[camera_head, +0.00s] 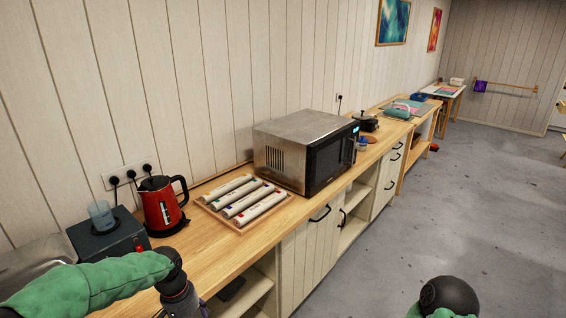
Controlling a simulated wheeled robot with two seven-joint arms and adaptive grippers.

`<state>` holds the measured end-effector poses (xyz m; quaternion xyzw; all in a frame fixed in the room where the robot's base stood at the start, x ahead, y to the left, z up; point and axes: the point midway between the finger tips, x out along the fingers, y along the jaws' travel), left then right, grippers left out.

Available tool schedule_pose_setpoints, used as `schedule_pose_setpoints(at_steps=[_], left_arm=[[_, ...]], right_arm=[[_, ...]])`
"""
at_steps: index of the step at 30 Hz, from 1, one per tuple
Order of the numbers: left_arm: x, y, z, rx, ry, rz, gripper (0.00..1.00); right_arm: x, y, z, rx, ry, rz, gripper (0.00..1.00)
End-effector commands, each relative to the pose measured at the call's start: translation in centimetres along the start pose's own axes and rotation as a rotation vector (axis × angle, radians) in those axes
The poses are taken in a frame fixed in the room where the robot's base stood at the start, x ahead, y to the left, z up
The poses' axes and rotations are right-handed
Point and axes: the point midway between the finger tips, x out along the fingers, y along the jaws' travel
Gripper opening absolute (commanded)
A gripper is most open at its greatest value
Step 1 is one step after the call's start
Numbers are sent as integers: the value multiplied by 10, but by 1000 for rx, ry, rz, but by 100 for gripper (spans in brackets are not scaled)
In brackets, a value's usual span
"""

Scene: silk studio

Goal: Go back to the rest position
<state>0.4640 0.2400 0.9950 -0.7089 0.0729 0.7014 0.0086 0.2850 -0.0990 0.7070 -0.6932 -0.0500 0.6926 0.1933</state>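My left arm comes in from the lower left in a green sleeve and ends at a dark wrist over the counter's near edge. My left gripper (183,302) points down at the bottom edge and is partly cut off, so its fingers cannot be made out. My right arm shows only as a dark rounded joint with green sleeve at the bottom right; its gripper is out of view. Nothing is seen held.
A wooden counter (215,258) runs along the wall. On it stand a dark box with a cup (101,215), a red kettle (161,206), a wooden tray (243,230) of rolls and a microwave (306,152). The grey floor (450,190) at right is clear.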

Motion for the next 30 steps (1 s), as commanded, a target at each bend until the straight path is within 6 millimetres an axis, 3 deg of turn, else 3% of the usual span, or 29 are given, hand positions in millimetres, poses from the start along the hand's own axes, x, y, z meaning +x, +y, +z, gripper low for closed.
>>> schedule_pose_setpoints(at_steps=[8, 12, 18, 24, 30], left_arm=[[95, 38, 10, -19, -3, 106, 67], [159, 67, 31, -61, 1, 176, 67], [232, 102, 77, -154, 6, 244, 67], [279, 126, 131, -254, 9, 264, 67], [296, 134, 161, -310, 15, 255, 67]], right_arm=[[0, 0, 0, 0, 0, 0, 53], [0, 0, 0, 0, 0, 0, 53], [0, 0, 0, 0, 0, 0, 53], [0, 0, 0, 0, 0, 0, 53], [0, 0, 0, 0, 0, 0, 53]])
